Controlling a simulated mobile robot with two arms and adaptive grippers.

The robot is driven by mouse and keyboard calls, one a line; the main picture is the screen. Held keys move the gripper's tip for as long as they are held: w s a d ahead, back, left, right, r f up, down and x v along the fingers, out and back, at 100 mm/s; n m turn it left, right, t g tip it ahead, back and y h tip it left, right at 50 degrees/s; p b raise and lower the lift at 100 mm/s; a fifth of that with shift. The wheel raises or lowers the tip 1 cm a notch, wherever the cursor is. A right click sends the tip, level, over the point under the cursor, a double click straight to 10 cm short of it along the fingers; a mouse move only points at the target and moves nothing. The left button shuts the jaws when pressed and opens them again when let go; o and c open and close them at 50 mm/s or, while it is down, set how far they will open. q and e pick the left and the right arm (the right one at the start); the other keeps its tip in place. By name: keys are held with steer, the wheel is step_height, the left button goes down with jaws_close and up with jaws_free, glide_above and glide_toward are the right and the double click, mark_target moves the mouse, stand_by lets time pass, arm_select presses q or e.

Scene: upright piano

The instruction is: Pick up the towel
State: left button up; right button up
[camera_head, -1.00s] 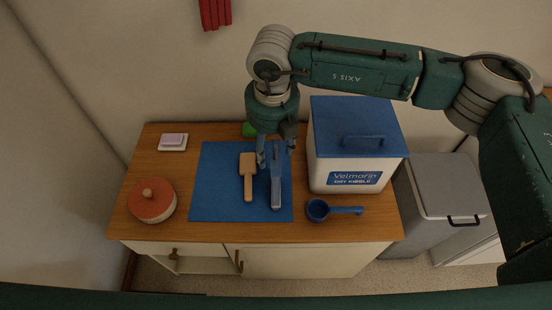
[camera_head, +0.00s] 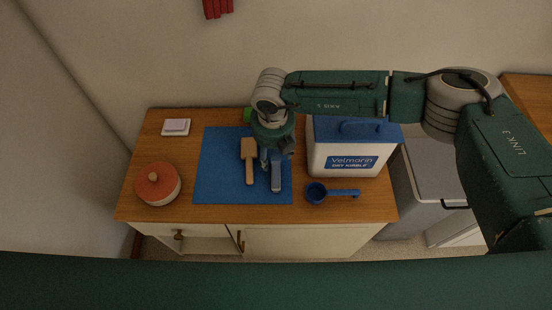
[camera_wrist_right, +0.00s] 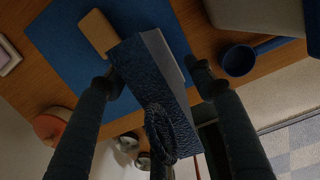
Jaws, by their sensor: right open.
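In the right wrist view the towel (camera_wrist_right: 150,75) runs between the two fingers, with a coiled end close to the camera. My right gripper (camera_wrist_right: 152,80) is open, with one finger on each side of it and gaps showing. In the head view my right gripper (camera_head: 270,158) hides the towel's far end. My left gripper is not in view.
A wooden spatula-like tool (camera_head: 248,158) lies just left of the towel. A blue-lidded kibble bin (camera_head: 350,160) and a blue scoop (camera_head: 317,193) stand right.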

steer(key=c, duration=1.3)
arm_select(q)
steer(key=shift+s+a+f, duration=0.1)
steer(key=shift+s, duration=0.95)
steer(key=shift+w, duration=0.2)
arm_select(e)
steer(key=shift+r, duration=0.15)
arm_select(q)
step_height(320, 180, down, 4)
steer(key=b, duration=0.4)
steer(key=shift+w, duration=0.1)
arm_select(e)
step_height(320, 180, up, 20)
